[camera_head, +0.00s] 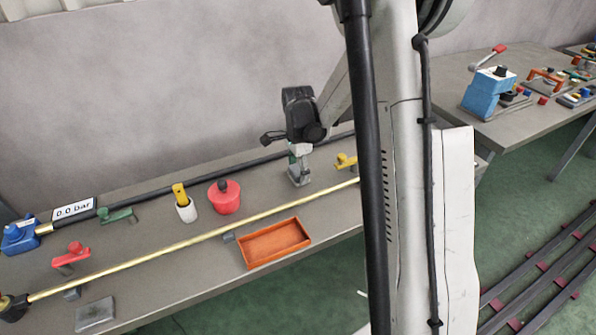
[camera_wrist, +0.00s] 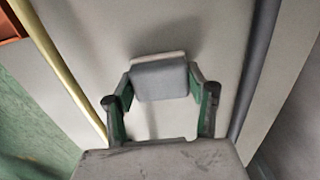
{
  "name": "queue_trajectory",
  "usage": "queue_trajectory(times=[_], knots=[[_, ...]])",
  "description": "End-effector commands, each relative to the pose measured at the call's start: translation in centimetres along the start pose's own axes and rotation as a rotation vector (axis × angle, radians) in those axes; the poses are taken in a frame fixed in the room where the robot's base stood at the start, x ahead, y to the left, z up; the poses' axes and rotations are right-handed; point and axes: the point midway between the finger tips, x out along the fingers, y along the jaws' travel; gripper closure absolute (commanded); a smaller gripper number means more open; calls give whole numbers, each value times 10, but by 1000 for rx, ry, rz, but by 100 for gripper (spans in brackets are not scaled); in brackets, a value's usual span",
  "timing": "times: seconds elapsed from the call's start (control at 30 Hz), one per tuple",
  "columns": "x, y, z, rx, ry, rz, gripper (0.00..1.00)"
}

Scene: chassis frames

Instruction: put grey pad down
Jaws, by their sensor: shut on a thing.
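My gripper (camera_head: 297,151) points down over the grey table, between the black bar behind and the brass rod in front. It is shut on a grey pad (camera_head: 299,179), a small block low over the tabletop. In the wrist view the green fingers of my gripper (camera_wrist: 160,92) hold the grey pad (camera_wrist: 158,83) from its two sides. A pale edge shows along the pad's far side. I cannot tell whether its underside touches the table.
The brass rod (camera_head: 190,241) and the black bar (camera_head: 150,194) run along the table (camera_head: 160,270). A red pot (camera_head: 224,200) and a white cup (camera_head: 186,211) with a yellow handle stand left of my gripper. An orange tray (camera_head: 274,243) lies in front. A yellow clamp (camera_head: 346,161) is close on the right.

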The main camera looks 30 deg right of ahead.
Motion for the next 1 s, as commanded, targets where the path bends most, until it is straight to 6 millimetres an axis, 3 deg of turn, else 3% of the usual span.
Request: queue_trajectory(times=[0.33, 0.37, 0.5, 0.83, 1.0], knots=[[4, 0, 0, 0, 0, 0, 87], [3, 0, 0, 0, 0, 0, 46], [3, 0, 0, 0, 0, 0, 30], [0, 0, 0, 0, 0, 0, 30], [-21, 0, 0, 0, 0, 0, 30]])
